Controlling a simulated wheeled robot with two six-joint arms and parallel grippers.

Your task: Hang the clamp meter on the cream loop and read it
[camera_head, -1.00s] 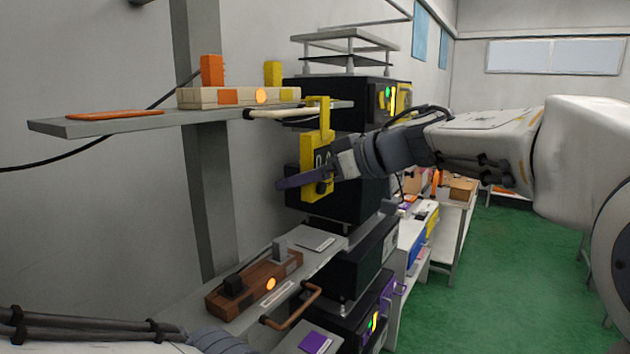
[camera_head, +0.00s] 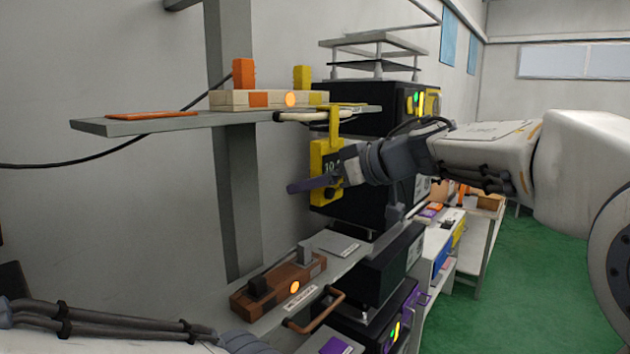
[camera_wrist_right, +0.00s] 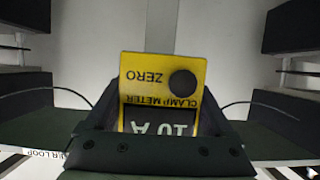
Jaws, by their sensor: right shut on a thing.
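The yellow clamp meter (camera_head: 321,165) hangs upright below the upper shelf. Its yellow hook (camera_head: 334,122) overlaps the right part of the cream loop (camera_head: 296,117) at the shelf's front edge; it looks hooked around it, but the far side is hidden. In the right wrist view, the meter (camera_wrist_right: 150,72) shows a ZERO label, a dark round knob and an upside-down display (camera_wrist_right: 160,124) reading 10 A. My right gripper (camera_head: 328,180) is shut on the meter's body. My left arm enters at the bottom left; its gripper is out of frame.
The upper shelf (camera_head: 100,126) holds a cream block (camera_head: 228,101) with an orange lamp. Below, a lower shelf carries a brown block (camera_head: 265,292) and a copper-coloured loop (camera_head: 317,316). Black equipment boxes (camera_head: 365,105) stand close behind the meter.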

